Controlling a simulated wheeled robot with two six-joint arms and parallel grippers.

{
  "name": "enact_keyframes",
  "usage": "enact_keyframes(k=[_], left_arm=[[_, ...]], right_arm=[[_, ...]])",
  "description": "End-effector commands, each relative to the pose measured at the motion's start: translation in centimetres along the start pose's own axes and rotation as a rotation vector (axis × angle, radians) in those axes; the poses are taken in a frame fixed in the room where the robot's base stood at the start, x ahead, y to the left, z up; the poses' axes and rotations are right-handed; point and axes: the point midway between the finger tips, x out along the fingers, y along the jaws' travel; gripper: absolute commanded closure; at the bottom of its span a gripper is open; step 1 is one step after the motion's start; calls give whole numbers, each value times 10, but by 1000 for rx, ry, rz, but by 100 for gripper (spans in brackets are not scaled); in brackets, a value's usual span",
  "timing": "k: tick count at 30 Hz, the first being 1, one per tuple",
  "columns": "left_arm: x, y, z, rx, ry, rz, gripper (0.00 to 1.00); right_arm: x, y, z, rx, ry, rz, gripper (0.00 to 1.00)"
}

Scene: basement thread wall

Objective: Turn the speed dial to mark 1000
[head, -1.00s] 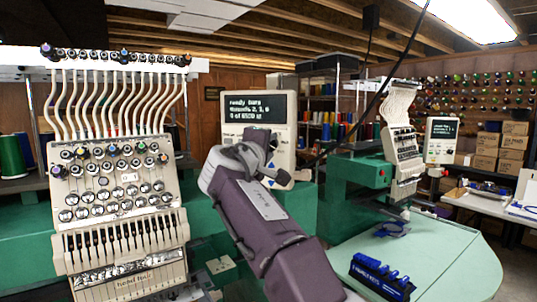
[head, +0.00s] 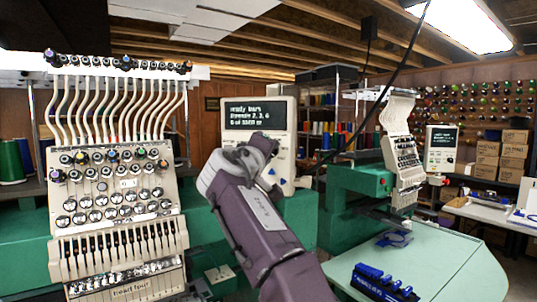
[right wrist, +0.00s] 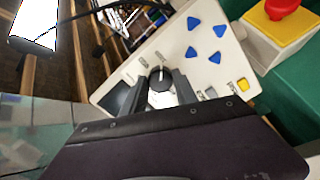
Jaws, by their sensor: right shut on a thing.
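The speed dial (right wrist: 160,84) is a dark round knob with a pale pointer line, on the white face of the control panel (right wrist: 130,75). My right gripper (right wrist: 165,92) is shut on it, one finger on each side, in the right wrist view. The small labels around the dial are too blurred to read, so I cannot tell which mark it points to. In the head view my right gripper (head: 262,150) reaches the lower part of the panel (head: 285,150) and hides the dial. My left gripper is not in view.
The panel has a lit text screen (head: 254,115) and blue arrow buttons (right wrist: 220,30). A red stop button (right wrist: 281,8) on a yellow box is close by. An embroidery head (head: 115,200) stands at left, and a pale green table (head: 430,265) at right.

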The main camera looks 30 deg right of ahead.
Motion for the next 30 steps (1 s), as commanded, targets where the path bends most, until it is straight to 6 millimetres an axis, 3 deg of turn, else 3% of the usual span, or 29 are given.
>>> enact_keyframes(k=[4, 5, 7, 17, 30], left_arm=[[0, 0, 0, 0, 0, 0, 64], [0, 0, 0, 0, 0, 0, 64], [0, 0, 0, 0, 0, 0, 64], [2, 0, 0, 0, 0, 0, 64], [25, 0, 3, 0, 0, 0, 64]], right_arm=[[0, -2, 1, 0, -4, -4, 100], [0, -2, 1, 0, -3, -4, 63], [0, -2, 1, 0, -3, -4, 43], [-2, -1, 0, 0, 0, -1, 43], [-83, -3, 0, 0, 1, -4, 43]])
